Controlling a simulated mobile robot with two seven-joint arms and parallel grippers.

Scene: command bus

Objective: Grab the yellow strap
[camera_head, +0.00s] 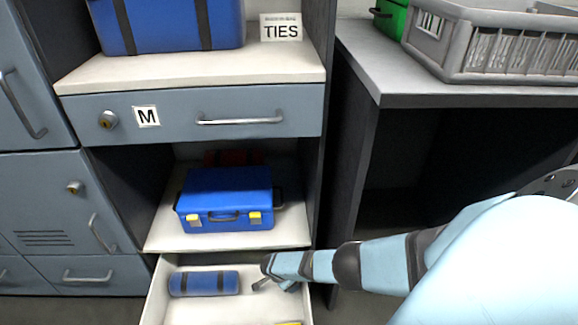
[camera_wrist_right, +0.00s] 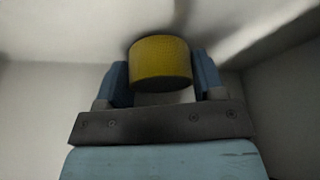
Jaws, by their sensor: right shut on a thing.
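The yellow strap (camera_wrist_right: 160,62) is a short rolled cylinder in the right wrist view, between the two blue fingers of my right gripper (camera_wrist_right: 161,82). The gripper is shut on it, with a finger at each side. In the head view my right gripper (camera_head: 275,285) is down at the open drawer (camera_head: 210,312), right of a blue roll with dark bands (camera_head: 204,283). A yellow sliver (camera_head: 289,323) shows at the bottom edge of the head view; I cannot tell whether it is the same strap. My left gripper is not in view.
A blue case (camera_head: 226,198) with yellow latches sits on the shelf above the open drawer. A shut drawer marked M (camera_head: 205,122) is higher up. A dark cabinet side (camera_head: 357,165) stands right. A grey basket (camera_head: 500,50) rests on the right counter.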

